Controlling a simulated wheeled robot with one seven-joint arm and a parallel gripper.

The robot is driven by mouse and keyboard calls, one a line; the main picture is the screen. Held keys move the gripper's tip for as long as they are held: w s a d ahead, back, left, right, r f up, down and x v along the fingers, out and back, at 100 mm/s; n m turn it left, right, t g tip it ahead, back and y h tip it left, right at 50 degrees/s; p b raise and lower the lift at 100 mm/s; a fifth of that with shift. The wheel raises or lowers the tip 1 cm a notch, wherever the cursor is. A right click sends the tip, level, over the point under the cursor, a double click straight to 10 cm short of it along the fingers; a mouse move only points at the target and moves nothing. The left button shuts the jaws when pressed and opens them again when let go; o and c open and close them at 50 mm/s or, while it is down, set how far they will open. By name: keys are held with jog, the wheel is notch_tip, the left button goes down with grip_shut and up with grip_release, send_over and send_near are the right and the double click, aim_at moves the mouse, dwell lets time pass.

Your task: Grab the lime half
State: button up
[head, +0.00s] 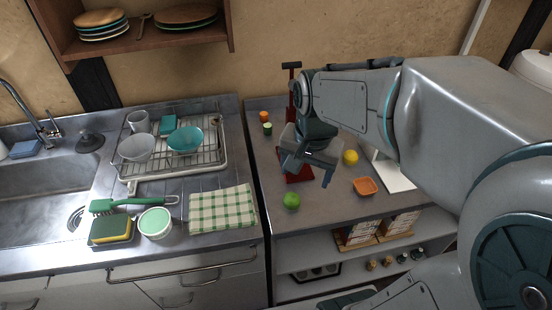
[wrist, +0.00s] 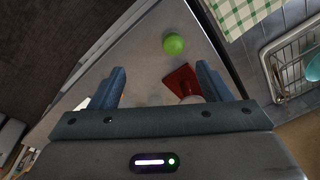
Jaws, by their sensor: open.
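A bright green round fruit, which I take for the lime half (head: 291,201), lies on the grey counter near its front left edge. I cannot tell whether it is cut. It also shows in the wrist view (wrist: 173,44), ahead of and between my fingers but beyond their tips. My gripper (head: 308,172) is open and empty above the counter, behind and to the right of the fruit. In the wrist view both fingers (wrist: 161,70) stand wide apart. They do not touch the fruit.
A dark red stand with a tall post (head: 291,90) rises right behind my gripper. A yellow fruit (head: 350,157), an orange dish (head: 365,187) and a white board (head: 398,176) are to the right. A checked cloth (head: 222,208) lies on the left counter, across a gap.

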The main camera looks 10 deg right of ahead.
aim_at(292, 195)
jog(key=w+f+m+g+b, duration=0.1)
jog(key=w+f+m, duration=0.4)
jog(key=w+m, duration=0.15)
jog(key=f, duration=1.3)
jog(key=shift+w+a+f+b, duration=0.1)
jog(key=shift+w+a+b, duration=0.2)
jog(key=shift+b, duration=0.1)
jog(key=c, duration=1.1)
